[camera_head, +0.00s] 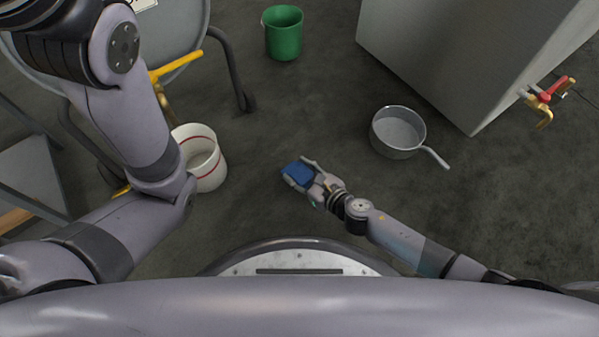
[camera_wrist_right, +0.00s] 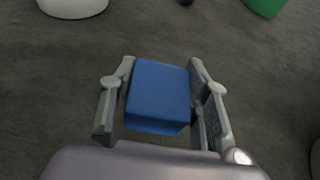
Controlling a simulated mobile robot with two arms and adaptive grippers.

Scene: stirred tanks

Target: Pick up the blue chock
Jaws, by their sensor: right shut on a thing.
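The blue chock (camera_head: 297,173) is a small blue block low over the dark floor, in the middle of the head view. It also shows between the fingers in the right wrist view (camera_wrist_right: 158,95). My right gripper (camera_head: 301,174) is shut on it, with one finger along each side. I cannot tell whether the chock touches the floor. My left arm comes in from the left in the head view, but its gripper is not visible.
A white bucket with a red stripe (camera_head: 204,160) stands left of the chock. A green bucket (camera_head: 284,36) stands at the back. A metal saucepan (camera_head: 397,134) lies to the right, near a large grey tank (camera_head: 450,60) with a red-handled valve (camera_head: 549,93). The floor around the chock is clear.

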